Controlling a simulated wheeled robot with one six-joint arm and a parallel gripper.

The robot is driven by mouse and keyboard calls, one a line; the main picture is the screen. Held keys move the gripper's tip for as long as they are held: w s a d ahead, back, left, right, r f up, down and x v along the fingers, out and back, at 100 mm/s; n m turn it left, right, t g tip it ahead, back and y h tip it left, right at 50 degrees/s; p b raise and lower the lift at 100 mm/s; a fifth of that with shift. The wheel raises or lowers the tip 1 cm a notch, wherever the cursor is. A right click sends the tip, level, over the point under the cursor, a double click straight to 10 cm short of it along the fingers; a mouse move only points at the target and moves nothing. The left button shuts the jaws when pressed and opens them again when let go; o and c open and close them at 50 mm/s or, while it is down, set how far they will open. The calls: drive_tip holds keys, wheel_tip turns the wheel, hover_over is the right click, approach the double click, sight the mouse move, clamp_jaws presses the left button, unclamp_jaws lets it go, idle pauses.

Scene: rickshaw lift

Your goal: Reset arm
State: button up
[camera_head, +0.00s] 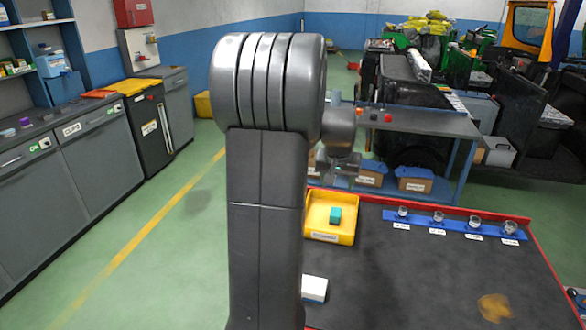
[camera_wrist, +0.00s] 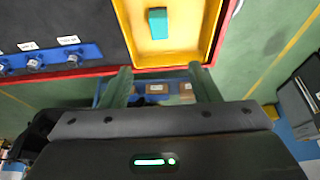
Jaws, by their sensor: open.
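My arm stands upright in the middle of the head view and hides part of the scene behind it. My gripper (camera_wrist: 160,84) shows in the wrist view with its two fingers apart and nothing between them. A teal block (camera_wrist: 158,23) lies in a yellow tray (camera_wrist: 124,12) beyond the fingertips. In the head view the teal block (camera_head: 335,216) sits in the yellow tray (camera_head: 318,237) on the dark table (camera_head: 400,270), just right of my arm. The gripper's fingers cannot be made out in the head view.
A blue rack (camera_head: 455,226) with several small cups stands along the table's red back edge. A white box (camera_head: 314,289) lies near my arm, and a brown patch (camera_head: 495,307) is at the front right. Grey cabinets (camera_head: 95,165) line the left wall. Green floor between is clear.

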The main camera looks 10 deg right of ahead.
sight(336, 209)
drive_tip(key=p+x, duration=0.2)
drive_tip(key=x, duration=1.1)
drive_tip(key=shift+f, duration=0.1)
wheel_tip(336, 209, up, 2)
drive_tip(key=shift+p, duration=0.6)
drive_tip(key=shift+r, duration=0.3)
